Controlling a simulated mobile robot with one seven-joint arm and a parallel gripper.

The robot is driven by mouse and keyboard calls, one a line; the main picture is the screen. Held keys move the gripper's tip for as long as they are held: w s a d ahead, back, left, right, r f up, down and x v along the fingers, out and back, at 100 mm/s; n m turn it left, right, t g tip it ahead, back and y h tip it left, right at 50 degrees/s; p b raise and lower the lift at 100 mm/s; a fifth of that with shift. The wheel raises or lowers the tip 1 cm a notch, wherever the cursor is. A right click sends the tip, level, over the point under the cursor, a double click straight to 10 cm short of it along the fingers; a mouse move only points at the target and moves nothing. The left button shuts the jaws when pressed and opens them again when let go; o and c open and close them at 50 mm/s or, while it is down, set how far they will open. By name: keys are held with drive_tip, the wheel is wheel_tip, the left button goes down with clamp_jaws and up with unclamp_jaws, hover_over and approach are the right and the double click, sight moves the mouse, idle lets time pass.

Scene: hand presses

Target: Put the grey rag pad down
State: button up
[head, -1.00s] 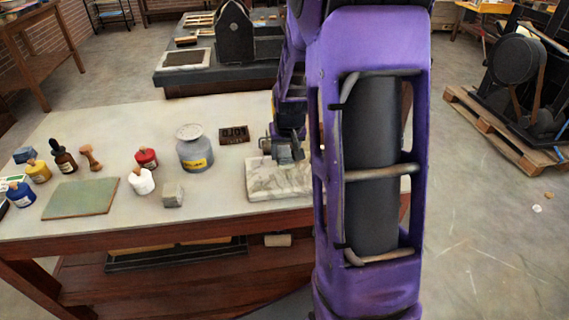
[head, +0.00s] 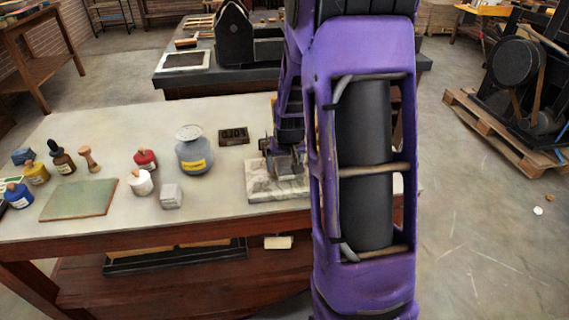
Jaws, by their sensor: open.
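My gripper (head: 284,158) is low over the right part of the pale marble slab (head: 262,191), near the table's front edge. It is open, with its fingers apart. A small grey piece (head: 288,166), which looks like the grey rag pad, shows at the fingertips over the slab. My arm covers part of this area, and the piece is too small to tell exactly how it rests. A separate small grey block (head: 171,196) sits on the table left of the slab.
A grey pot with a yellow label (head: 194,152) and a dark type block (head: 234,137) stand behind the slab.

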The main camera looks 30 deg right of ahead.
drive_tip(key=shift+r, duration=0.3)
drive_tip(key=p+v, duration=0.2)
drive_tip(key=v, duration=0.9)
drive_tip(key=shift+s+r, duration=0.3)
drive_tip(key=shift+a, duration=0.1)
